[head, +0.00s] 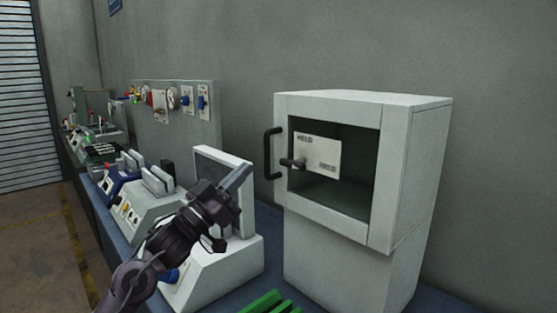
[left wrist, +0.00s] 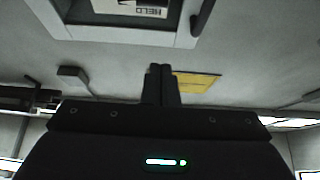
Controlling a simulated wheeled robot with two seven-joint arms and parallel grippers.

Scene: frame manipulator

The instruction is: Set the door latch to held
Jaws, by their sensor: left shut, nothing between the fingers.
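A white cabinet (head: 390,235) stands at the right in the head view, its windowed door (head: 335,207) facing me. The door has a dark upright handle (head: 270,154) on its left side. A short dark latch lever (head: 294,162) lies roughly level at the window's left edge, before a white card (head: 322,155) reading HELD. The card (left wrist: 150,12) and handle (left wrist: 204,18) also show at the top of the left wrist view. My left gripper (head: 238,177) is shut and empty, left of the door and apart from it. Its fingers (left wrist: 161,70) are together in the wrist view. My right gripper is out of view.
A white machine (head: 240,260) with an upright panel stands behind and below my left gripper. More devices (head: 150,207) line the blue bench to the left, before a grey board (head: 200,105) with switches. A green item (head: 268,302) lies at the front.

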